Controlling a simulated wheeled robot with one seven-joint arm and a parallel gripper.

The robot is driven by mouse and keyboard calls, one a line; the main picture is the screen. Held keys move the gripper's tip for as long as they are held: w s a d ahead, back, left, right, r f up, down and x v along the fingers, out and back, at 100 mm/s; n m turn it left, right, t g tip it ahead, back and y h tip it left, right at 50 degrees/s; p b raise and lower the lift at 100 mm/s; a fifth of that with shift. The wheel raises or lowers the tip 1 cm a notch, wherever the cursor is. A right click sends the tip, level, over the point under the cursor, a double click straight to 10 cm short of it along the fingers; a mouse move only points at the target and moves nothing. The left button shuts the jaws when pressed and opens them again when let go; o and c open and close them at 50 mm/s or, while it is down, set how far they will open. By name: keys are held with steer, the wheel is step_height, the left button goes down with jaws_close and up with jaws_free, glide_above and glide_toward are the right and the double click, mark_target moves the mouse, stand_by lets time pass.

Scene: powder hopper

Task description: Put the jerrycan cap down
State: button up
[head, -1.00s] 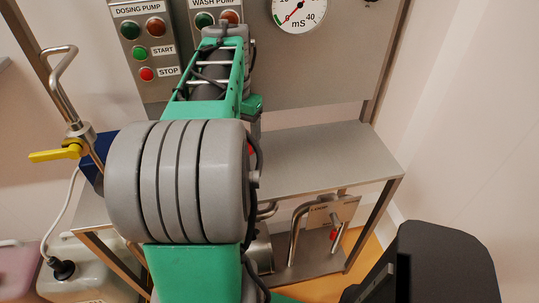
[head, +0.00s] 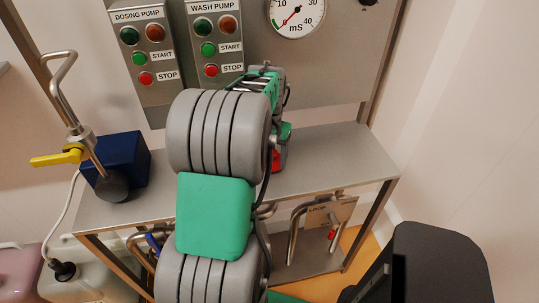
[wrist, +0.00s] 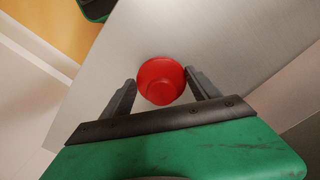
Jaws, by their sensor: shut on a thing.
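The jerrycan cap is a round red cap (wrist: 161,82), seen from above between the two dark fingers of my gripper (wrist: 160,88) in the wrist view. My gripper is shut on it, one finger on each side. The grey steel shelf (wrist: 225,40) fills the view behind the cap. I cannot tell whether the cap touches the shelf. In the head view, a bit of red shows beside my arm above the shelf (head: 330,160); my arm hides the gripper's fingers there.
A dark blue box (head: 122,160) stands on the shelf's left part, near a bent pipe with a yellow handle (head: 58,157). The control panel with pump buttons (head: 143,60) rises behind. The shelf's right part is clear. A whitish jerrycan (head: 85,285) stands low at left.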

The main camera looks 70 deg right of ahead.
steer(key=o, duration=1.1)
steer(key=shift+f, duration=0.1)
step_height(320, 180, up, 12)
steer(key=w+a+n, duration=0.4)
steer(key=w+a, duration=0.4)
steer(key=w, duration=0.4)
steer(key=w+a+f+n+t+h, duration=0.1)
steer(key=w+a+n, duration=0.2)
steer(key=w+a, duration=0.3)
steer(key=w+a+n, duration=0.3)
steer(key=w+a, duration=0.1)
steer(key=a, duration=0.4)
steer(key=a+f+n, duration=0.2)
steer(key=a+n, duration=0.1)
steer(key=a, duration=0.4)
steer(key=a+f+n+t, duration=0.1)
steer(key=a+f+n, duration=0.1)
steer(key=a, duration=0.6)
steer(key=s+a+f+n+t+y, duration=0.1)
steer(key=a+n, duration=0.3)
steer(key=a, duration=0.4)
steer(key=shift+s+a+f, duration=0.1)
steer(key=shift+a+f, duration=0.15)
steer(key=shift+f, duration=0.3)
